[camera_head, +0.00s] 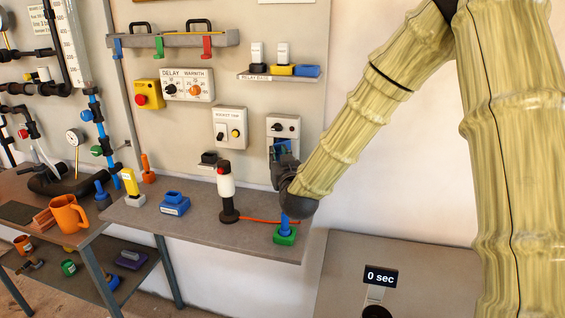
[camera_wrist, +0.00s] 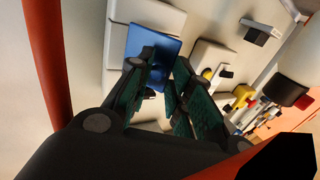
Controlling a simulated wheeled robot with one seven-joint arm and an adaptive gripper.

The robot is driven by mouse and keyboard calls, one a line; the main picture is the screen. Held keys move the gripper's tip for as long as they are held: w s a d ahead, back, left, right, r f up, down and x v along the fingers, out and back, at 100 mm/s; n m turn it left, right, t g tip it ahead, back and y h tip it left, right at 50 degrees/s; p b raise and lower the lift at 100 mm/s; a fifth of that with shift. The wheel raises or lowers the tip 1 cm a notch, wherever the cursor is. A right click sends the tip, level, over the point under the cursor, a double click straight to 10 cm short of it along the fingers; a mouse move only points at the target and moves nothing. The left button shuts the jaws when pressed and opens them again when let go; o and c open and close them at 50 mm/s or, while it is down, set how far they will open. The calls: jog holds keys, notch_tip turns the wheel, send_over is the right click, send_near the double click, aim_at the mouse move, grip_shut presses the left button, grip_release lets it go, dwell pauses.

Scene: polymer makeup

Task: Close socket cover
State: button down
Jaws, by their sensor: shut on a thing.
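The blue socket cover (camera_wrist: 160,42) shows in the wrist view at the fingertips of my gripper (camera_wrist: 165,75). My gripper is shut on it, with the fingers around its near part. The cover stands out from a white wall plate. In the head view the blue cover (camera_head: 282,146) is on the lower part of the white socket box (camera_head: 283,126), below a small black knob. My gripper (camera_head: 284,158) is in front of the box and hides its lower part. The socket opening is not visible.
Below are a grey shelf (camera_head: 255,238), a white-and-black bottle-like object (camera_head: 227,190), a green base with a blue peg (camera_head: 285,232) and an orange cord.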

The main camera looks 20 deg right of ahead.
jog(key=shift+w+a+f+m+g+h+p, duration=0.15)
jog(key=shift+w+m+g+h, duration=0.7)
jog(key=shift+m+g+h, duration=0.95)
jog(key=shift+w+a+r+m+g+h+p, duration=0.1)
jog(key=shift+w+m+g+h, duration=1)
jog(key=shift+h, duration=1.25)
jog(key=shift+w+a+f+m+g+h+p, duration=0.15)
jog(key=shift+w+m+g+h, duration=0.45)
jog(key=shift+m+g+h, duration=1.2)
jog(key=shift+d+m+h, duration=0.1)
jog(key=shift+m+h, duration=0.25)
jog(key=shift+m, duration=0.05)
jog(key=c, duration=1.6)
grip_release()
jog(key=shift+o, duration=0.7)
jog(key=shift+s+d, duration=0.1)
jog(key=shift+d, duration=0.05)
jog(key=shift+w+a+r, duration=0.15)
jog(key=shift+w+a, duration=0.05)
jog(key=shift+s+n+t, duration=0.15)
jog(key=shift+n+t, duration=0.15)
jog(key=shift+t, duration=0.3)
